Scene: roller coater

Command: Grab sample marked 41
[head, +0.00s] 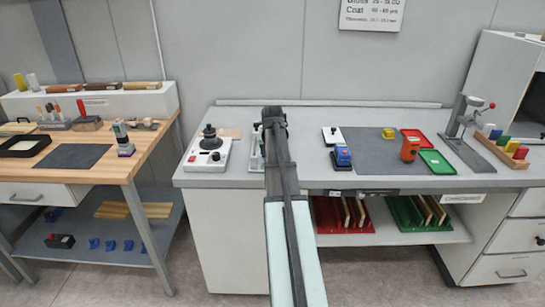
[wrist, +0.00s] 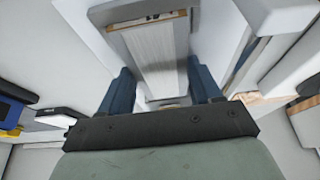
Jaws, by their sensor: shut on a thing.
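My gripper (wrist: 163,88) is shut on a pale grey, grained panel (wrist: 155,60) that shows between its two blue fingers in the wrist view. The panel has a thin wood-coloured edge (wrist: 148,22) with dark marks, too small to read. In the head view my arm reaches over the grey bench (head: 350,183), and its end (head: 273,115) is near the back left of the bench top. The fingers and the panel are hidden there. More wood-edged panels stand in a red rack (head: 328,222) and a green rack (head: 405,222) on the shelf below. Their numbers cannot be read.
A white device with a black knob (head: 207,155) is left of my arm. A blue block (head: 342,156), orange cup (head: 410,146), red tray (head: 416,136), green tray (head: 436,162) and lever stand (head: 460,120) are to the right. The dark mat (head: 375,155) is largely clear.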

